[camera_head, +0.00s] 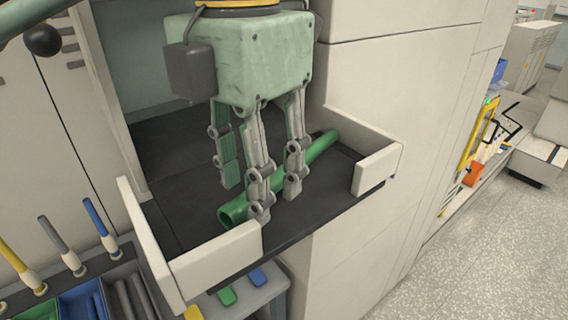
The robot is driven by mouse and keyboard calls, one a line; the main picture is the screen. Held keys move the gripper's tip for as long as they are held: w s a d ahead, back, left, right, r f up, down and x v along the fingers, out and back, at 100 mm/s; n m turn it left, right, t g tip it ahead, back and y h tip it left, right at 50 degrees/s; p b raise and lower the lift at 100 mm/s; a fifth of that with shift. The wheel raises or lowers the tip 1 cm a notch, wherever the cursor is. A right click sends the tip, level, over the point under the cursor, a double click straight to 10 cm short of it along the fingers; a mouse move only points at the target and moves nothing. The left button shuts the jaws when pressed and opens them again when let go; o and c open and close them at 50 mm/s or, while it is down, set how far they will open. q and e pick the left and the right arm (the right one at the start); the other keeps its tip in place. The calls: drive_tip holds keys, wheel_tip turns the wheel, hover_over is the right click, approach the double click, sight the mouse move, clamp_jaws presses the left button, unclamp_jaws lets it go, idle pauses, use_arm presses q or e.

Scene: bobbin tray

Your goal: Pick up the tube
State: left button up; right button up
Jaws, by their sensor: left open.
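A green hollow tube (233,212) lies on the dark floor of a white-walled tray (205,268), slanting from lower left to upper right. Its open end faces the lower left. My left gripper (262,198) hangs over it, open, with fingers on both sides of the tube. The front fingers hide part of the tube's middle. I cannot tell whether any finger touches it. My right gripper is not in view.
White tray walls stand at the left, front and right (377,168), with a gap at the front right. Coloured bins with rods (85,300) are at lower left. A grey surface with coloured pieces (228,296) lies below the tray. Open floor (480,240) is at right.

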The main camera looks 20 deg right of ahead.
use_arm(q)
drive_tip(key=shift+f, duration=0.7)
drive_tip(key=c, duration=0.5)
drive_tip(key=shift+c, duration=0.8)
clamp_jaws()
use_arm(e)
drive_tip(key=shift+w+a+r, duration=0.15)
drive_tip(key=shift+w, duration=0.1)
use_arm(q)
drive_tip(key=shift+r, duration=0.1)
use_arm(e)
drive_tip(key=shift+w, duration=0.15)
